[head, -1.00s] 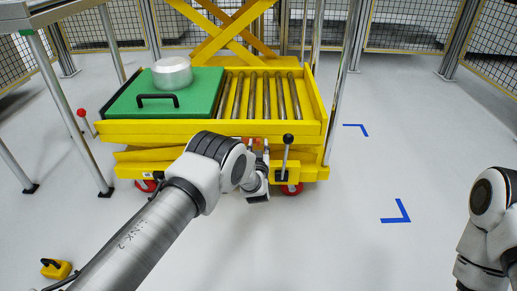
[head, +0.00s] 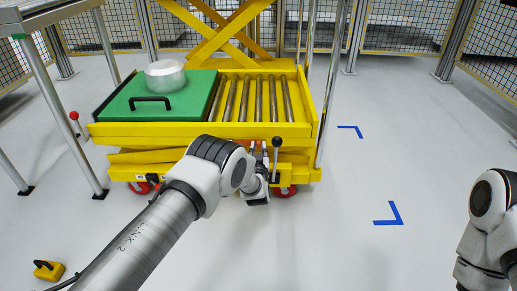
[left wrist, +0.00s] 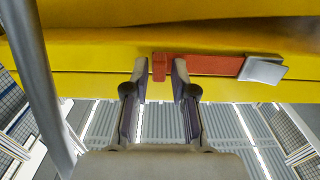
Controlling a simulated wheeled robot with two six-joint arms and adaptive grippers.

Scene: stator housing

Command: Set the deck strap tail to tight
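The red deck strap (left wrist: 210,64) runs along the yellow side of the cart in the left wrist view, from a metal buckle (left wrist: 263,69) at the right to a thicker folded tail end (left wrist: 159,67). My left gripper (left wrist: 160,68) is open, with one fingertip on each side of the tail end. A gap shows at the left finger; whether the right finger touches the strap I cannot tell. My right gripper is out of view.
The yellow cart (head: 200,131) carries rollers and a green deck (head: 190,113) with a metal stator housing (head: 165,74). A black-knobbed lever (head: 276,160) stands close right of my left gripper. A yellow pedal (head: 48,270) lies on the floor. Floor to the right is clear.

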